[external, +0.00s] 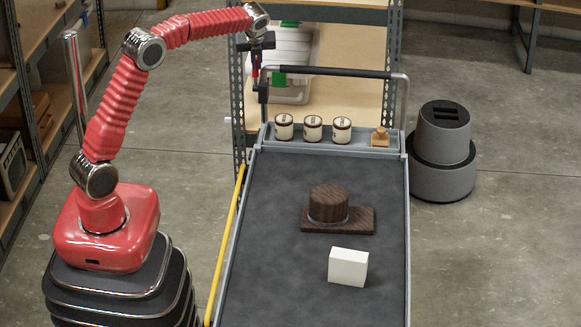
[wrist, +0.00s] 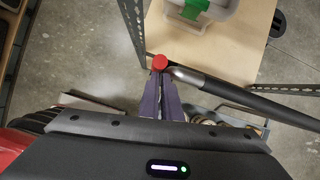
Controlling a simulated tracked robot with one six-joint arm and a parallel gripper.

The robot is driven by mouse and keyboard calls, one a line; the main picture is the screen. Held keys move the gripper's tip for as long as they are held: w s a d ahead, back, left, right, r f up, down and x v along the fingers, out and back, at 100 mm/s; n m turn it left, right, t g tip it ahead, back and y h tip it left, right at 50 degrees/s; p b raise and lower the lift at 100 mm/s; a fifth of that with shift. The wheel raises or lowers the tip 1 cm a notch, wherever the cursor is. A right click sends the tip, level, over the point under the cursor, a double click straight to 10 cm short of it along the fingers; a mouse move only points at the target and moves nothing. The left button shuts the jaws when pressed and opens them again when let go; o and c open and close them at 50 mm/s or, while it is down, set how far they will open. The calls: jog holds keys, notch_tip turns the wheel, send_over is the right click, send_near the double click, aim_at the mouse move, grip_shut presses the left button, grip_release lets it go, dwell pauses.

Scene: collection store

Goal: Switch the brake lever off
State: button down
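My gripper (external: 256,84) points down at the cart's upper left corner, beside the left end of the push handle (external: 325,72). In the wrist view its two dark fingers (wrist: 160,84) lie side by side with no clear gap between them. A round red knob (wrist: 159,62), seemingly the brake lever's end, shows right at the fingertips. I cannot tell whether they touch it. The lever's shaft is mostly hidden, and its setting cannot be read. The black handle bar (wrist: 255,100) runs off to the right of the fingers.
The cart (external: 270,270) carries three labelled jars (external: 313,128), a small wooden piece (external: 380,137), a dark wooden hat form (external: 328,204) and a white box (external: 348,267). Behind stands a shelf (external: 345,85) with a clear bin (external: 292,50). A grey bin-like object (external: 441,155) stands at right.

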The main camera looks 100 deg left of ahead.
jog(key=shift+s+a+r, duration=0.15)
jog(key=shift+a+r, duration=0.15)
jog(key=shift+a, duration=0.1)
jog(key=w+d+f+v, duration=0.1)
jog(key=d+v, duration=0.1)
jog(key=v, duration=0.9)
jog(key=shift+d+n, duration=0.15)
jog(key=shift+n, duration=0.15)
